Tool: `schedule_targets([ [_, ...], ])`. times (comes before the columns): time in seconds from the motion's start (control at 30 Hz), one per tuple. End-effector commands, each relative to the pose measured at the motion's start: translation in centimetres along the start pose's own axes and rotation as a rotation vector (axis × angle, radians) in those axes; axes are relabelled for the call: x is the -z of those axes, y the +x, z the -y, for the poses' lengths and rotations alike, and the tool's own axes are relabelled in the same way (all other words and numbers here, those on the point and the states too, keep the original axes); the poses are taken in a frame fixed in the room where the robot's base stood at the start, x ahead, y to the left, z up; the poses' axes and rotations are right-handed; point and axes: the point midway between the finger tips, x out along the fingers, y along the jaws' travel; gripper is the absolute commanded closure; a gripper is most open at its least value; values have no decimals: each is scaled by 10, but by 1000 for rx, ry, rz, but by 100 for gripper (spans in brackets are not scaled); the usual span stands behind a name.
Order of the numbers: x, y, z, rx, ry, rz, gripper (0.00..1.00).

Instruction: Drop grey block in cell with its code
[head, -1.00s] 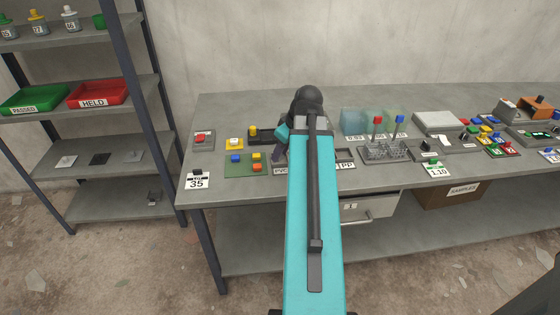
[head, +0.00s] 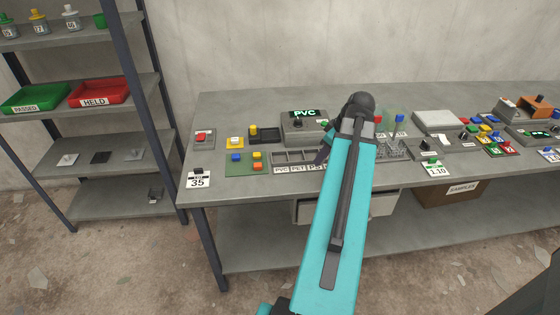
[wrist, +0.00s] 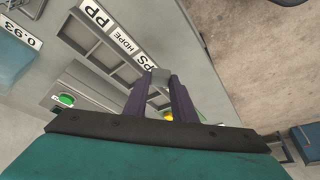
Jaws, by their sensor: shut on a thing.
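My gripper (wrist: 160,92) is shut on a small grey block (wrist: 160,76), seen between the fingertips in the wrist view. The wrist view shows the tray (wrist: 107,50) with labels PP, HDPE and PS; the block appears beside the PS label. A tester behind the tray has a screen (head: 305,114) reading PVC.
A drawer front (head: 310,212) is under the bench edge.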

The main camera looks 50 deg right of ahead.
Motion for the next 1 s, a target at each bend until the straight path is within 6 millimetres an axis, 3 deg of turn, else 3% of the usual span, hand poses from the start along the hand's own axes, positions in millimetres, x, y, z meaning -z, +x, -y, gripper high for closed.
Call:
schedule_targets([
  [0.27, 14, 6, 1, 1, 0, 0, 100],
  [1.0, 124, 64, 15, 1, 0, 0, 100],
])
